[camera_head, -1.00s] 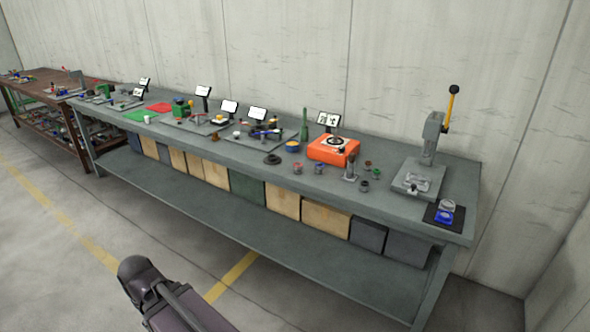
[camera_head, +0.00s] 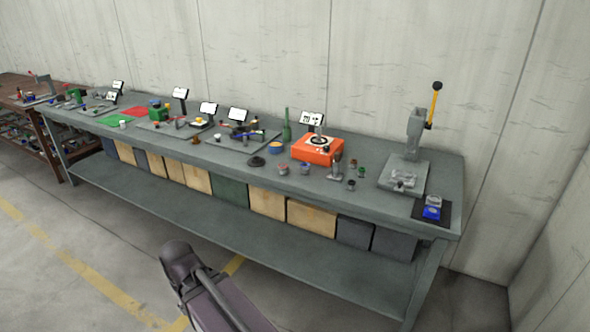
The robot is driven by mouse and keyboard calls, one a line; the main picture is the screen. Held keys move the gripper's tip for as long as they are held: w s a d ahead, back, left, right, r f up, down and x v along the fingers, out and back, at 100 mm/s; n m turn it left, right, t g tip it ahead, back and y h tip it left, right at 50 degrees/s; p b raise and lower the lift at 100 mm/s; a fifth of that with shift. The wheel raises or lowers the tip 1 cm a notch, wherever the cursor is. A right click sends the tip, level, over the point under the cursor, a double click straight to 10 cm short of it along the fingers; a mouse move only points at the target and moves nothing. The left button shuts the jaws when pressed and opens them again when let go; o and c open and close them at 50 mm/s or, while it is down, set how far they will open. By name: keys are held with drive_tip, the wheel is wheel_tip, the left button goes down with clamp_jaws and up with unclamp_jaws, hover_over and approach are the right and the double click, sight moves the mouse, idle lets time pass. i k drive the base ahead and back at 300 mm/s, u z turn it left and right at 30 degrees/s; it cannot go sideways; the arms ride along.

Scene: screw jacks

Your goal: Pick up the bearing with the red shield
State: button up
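Several small round parts stand on the grey-green workbench (camera_head: 228,157), too small to tell which is a bearing. One grey part with a reddish top (camera_head: 283,168) stands left of a similar part with a bluish top (camera_head: 305,168). Another small part with a dark red top (camera_head: 353,163) is right of the orange device, beside a small green part (camera_head: 361,170). I cannot tell which of the reddish ones is the bearing with the red shield. Part of my own arm shows at the bottom, in front of the bench. My gripper is not in view.
An orange device (camera_head: 317,149) stands at the back of the bench. A lever press (camera_head: 406,168) with a yellow handle stands to the right, near a black mat (camera_head: 446,211) with a blue item. Open floor lies in front.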

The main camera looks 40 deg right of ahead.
sight(282, 167)
drive_tip(key=z, duration=1.2)
drive_tip(key=i, duration=1.05)
drive_tip(key=u, duration=0.05)
